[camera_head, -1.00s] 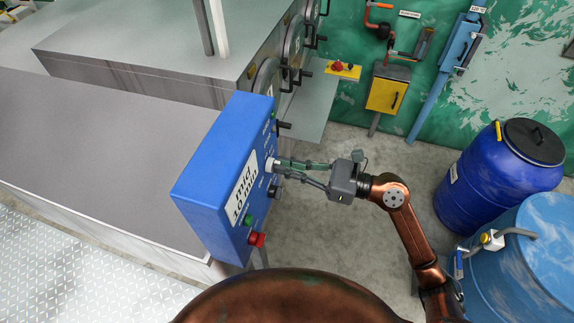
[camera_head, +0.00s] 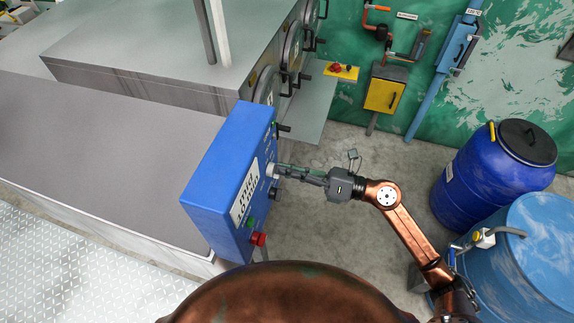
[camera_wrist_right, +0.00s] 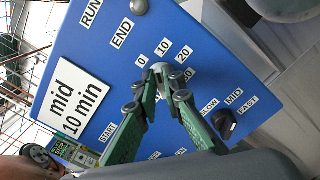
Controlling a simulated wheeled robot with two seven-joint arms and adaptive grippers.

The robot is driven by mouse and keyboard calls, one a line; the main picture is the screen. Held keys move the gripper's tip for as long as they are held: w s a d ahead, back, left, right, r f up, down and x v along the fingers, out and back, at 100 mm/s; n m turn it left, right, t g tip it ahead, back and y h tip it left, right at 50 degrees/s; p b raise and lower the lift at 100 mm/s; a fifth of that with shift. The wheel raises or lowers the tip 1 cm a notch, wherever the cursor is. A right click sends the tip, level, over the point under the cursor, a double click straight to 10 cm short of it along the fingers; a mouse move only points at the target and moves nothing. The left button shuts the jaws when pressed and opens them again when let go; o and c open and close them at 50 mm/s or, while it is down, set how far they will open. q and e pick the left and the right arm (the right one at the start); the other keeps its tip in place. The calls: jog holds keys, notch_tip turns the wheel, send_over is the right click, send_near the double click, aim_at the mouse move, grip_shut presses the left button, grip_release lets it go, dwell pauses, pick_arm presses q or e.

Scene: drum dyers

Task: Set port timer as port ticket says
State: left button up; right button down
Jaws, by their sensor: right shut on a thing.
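The blue control box (camera_head: 225,160) stands at the end of a grey machine. Its white port ticket (camera_head: 244,198) reads "mid 10 min" in the wrist view (camera_wrist_right: 74,97). My right gripper (camera_head: 276,171) reaches the box face from the right. In the wrist view its green fingers (camera_wrist_right: 161,84) are shut on the pale port timer knob (camera_wrist_right: 160,68), below the marks 0, 10 and 20. The fingers partly hide the knob, and I cannot tell its exact setting. A dark speed knob (camera_wrist_right: 224,122) sits beside SLOW, MID and FAST labels. My left gripper is out of view.
A green button (camera_head: 249,222) and a red button (camera_head: 259,239) sit low on the box face. Dark door handles (camera_head: 290,83) project beyond the box. Blue drums (camera_head: 495,175) stand at the right. Open floor (camera_head: 325,225) lies under my right arm.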

jog(key=shift+m+p, duration=0.75)
jog(key=shift+m, duration=0.35)
jog(key=shift+f, duration=0.1)
jog(key=c, duration=2)
grip_release()
jog(key=shift+c, duration=0.2)
jog(key=v, duration=1.2)
